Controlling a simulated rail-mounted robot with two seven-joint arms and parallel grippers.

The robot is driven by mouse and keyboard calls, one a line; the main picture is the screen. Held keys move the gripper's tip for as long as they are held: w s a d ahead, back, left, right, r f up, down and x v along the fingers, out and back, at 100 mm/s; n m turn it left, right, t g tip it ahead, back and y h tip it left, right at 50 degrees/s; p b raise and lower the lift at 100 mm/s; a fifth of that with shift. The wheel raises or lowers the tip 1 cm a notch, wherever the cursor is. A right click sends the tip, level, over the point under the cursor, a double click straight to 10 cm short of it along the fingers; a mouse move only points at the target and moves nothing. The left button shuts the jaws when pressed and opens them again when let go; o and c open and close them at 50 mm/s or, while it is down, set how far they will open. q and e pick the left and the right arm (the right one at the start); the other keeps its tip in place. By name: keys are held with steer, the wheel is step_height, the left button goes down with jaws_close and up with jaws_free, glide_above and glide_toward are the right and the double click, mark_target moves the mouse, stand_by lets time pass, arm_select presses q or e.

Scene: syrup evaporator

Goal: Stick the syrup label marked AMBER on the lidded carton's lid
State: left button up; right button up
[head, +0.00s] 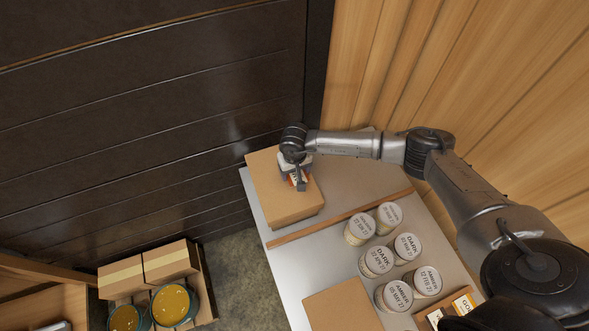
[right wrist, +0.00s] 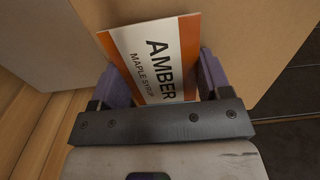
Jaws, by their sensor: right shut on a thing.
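The AMBER syrup label (right wrist: 155,60), white with an orange edge and black lettering, is held between the two fingers of my right gripper (right wrist: 155,82) in the right wrist view. In the head view my right gripper (head: 299,180) is over the lidded carton (head: 280,205), a brown box at the far end of the steel table. The label shows there only as a small orange and white patch. The carton's cardboard is close behind the label in the wrist view; I cannot tell whether they touch. My left gripper is out of view.
Several lidded tubs (head: 375,261) marked DARK and AMBER stand mid-table behind a wooden strip (head: 340,219). Another carton (head: 340,308) is at the near edge, with a label holder (head: 445,310) to its right. Small boxes (head: 170,260) and syrup pails (head: 172,304) are at lower left.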

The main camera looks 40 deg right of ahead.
steer(key=shift+s+f+b, duration=0.1)
steer(key=shift+b, duration=0.2)
stand_by(0.4)
steer(key=o, duration=0.8)
steer(key=shift+d, duration=0.1)
steer(key=shift+c, duration=0.2)
steer(key=shift+a, duration=0.2)
